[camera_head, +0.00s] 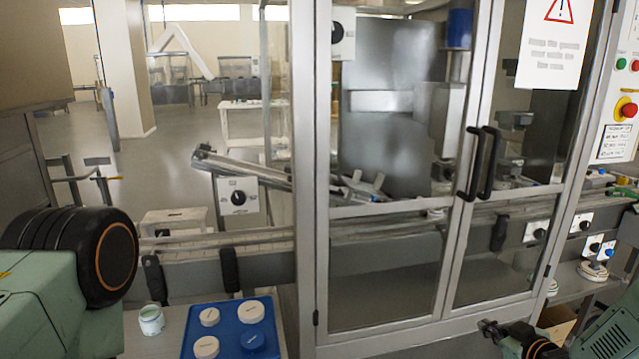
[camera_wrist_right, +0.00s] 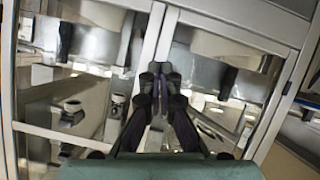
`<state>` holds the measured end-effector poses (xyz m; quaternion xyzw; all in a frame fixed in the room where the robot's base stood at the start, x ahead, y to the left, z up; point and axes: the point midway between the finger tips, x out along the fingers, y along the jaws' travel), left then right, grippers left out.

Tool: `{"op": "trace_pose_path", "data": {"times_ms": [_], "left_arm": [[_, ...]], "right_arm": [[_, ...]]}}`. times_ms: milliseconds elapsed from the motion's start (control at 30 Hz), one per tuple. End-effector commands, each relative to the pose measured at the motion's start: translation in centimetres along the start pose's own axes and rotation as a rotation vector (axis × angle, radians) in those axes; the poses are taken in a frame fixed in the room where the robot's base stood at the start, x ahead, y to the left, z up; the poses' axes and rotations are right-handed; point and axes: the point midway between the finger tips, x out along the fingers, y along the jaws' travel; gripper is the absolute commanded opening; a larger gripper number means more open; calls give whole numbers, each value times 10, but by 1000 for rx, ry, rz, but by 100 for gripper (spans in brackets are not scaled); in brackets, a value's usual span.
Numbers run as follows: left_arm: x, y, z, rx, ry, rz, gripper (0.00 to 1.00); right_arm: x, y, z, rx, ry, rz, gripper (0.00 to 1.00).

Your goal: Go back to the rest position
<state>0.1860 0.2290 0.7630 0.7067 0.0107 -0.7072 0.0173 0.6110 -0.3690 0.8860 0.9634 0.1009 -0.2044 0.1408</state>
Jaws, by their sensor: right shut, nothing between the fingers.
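My right gripper (camera_head: 490,328) is low at the right of the head view, in front of the lower frame of the glass-doored machine. In the right wrist view, the fingers of my right gripper (camera_wrist_right: 160,75) come together at their tips. They are shut with nothing between them. The door frame and glass lie beyond them. My left gripper does not show in either view.
A glass-doored machine (camera_head: 455,240) with black handles (camera_head: 482,163) fills the middle and right. A blue tray (camera_head: 232,312) holds several white lids and a blue one at the lower left. A small jar (camera_head: 151,319) stands beside it. An emergency button (camera_head: 628,109) is at right.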

Motion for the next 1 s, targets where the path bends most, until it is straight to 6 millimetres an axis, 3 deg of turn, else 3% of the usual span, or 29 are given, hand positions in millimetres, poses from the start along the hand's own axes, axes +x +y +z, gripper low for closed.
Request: {"op": "trace_pose_path", "data": {"times_ms": [33, 267, 367, 500, 700, 800, 1000], "left_arm": [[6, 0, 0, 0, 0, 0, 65], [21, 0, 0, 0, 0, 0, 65], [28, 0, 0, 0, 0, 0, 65], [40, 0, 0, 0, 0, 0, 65], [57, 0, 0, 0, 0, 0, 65], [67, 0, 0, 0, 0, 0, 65], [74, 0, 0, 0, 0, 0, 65]], "right_arm": [[-4, -29, 25, 75, -70, -21, 0], [-57, -133, 120, 356, -406, -49, 0], [-92, -172, 158, 437, -559, -44, 0], [-155, -220, 206, 509, -778, -22, 0], [-249, -266, 256, 491, -1051, 2, 0], [-279, -280, 272, 437, -1131, -20, 0], [-281, -286, 282, 400, -1146, -41, 0]]}}
